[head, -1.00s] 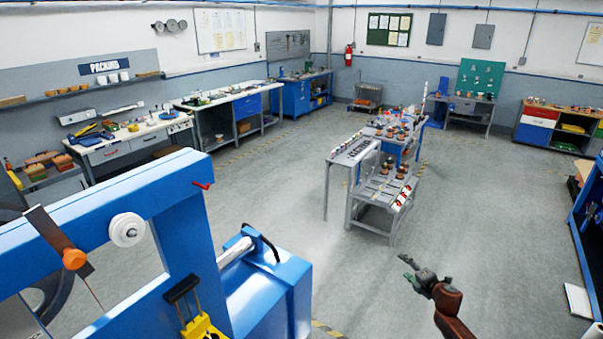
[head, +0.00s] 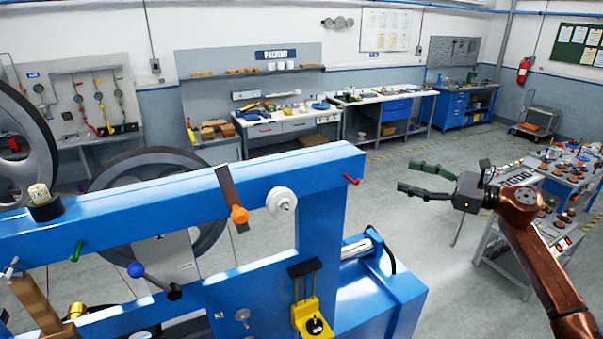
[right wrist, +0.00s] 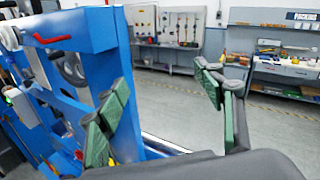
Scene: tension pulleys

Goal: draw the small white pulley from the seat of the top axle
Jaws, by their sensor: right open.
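The small white pulley (head: 281,201) sits on the front face of the blue machine frame's top beam (head: 320,165), near its right end, in the head view. The axle behind it is hidden by the pulley. My right gripper (head: 405,176) is open and empty, to the right of the frame and apart from it, its fingers pointing left. My left gripper is not in view.
An orange knob (head: 239,215) on a dark plate stands just left of the pulley. A red handle (head: 351,179) sticks out at the beam's right end. A yellow part (head: 312,322) is below.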

